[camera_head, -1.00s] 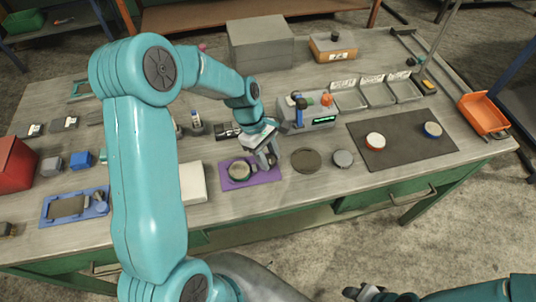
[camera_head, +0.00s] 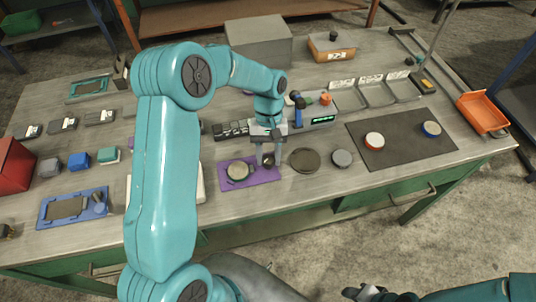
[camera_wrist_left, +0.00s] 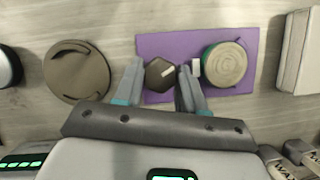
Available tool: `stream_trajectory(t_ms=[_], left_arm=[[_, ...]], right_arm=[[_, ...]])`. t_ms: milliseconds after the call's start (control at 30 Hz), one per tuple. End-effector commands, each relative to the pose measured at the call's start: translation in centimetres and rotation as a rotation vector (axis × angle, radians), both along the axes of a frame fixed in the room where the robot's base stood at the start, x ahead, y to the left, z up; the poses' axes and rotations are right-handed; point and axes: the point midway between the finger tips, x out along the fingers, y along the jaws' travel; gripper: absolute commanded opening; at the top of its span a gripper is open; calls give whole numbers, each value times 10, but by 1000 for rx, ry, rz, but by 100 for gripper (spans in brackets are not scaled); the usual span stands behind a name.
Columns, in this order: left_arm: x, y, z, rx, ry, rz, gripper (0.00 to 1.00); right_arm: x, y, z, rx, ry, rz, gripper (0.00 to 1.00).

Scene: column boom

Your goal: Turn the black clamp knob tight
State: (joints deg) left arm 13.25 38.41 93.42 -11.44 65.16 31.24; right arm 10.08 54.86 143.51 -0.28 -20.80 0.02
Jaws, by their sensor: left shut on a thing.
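The black clamp knob (camera_wrist_left: 158,74) is a dark, roughly six-sided knob with a pale mark. It sits at the edge of the purple base plate (camera_wrist_left: 150,42), beside a round pale-topped part with a green side (camera_wrist_left: 225,65). My left gripper (camera_wrist_left: 161,80) points down with one finger on each side of the knob and is shut on it. In the head view the left gripper (camera_head: 268,158) hides much of the knob, and the purple plate (camera_head: 262,176) shows around it. My right gripper (camera_head: 362,293) is low in the head view, away from the bench; its jaw opening is unclear.
A dark round disc (camera_head: 304,160) and a smaller grey disc (camera_head: 342,158) lie just right of the plate. A device with a green display (camera_head: 322,119) stands behind. A white block (camera_head: 200,186) is close on the left. A dark mat (camera_head: 400,150) lies further right.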

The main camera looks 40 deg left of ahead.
Motion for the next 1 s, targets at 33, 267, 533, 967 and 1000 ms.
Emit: stream_trajectory(t_ms=[33,267,533,967,1000], left_arm=[[0,-1,0,-1,0,-44,9],[1,-2,0,-1,-1,-263,9],[1,-3,0,-1,0,-520,9],[0,-4,0,-1,0,-879,9],[0,-4,0,-1,0,-903,9]], right_arm=[[0,0,-1,0,0,0,43],[0,0,-4,0,0,0,43],[0,0,-9,0,0,0,43],[0,0,-16,0,0,0,43],[0,0,-16,0,0,0,43]])
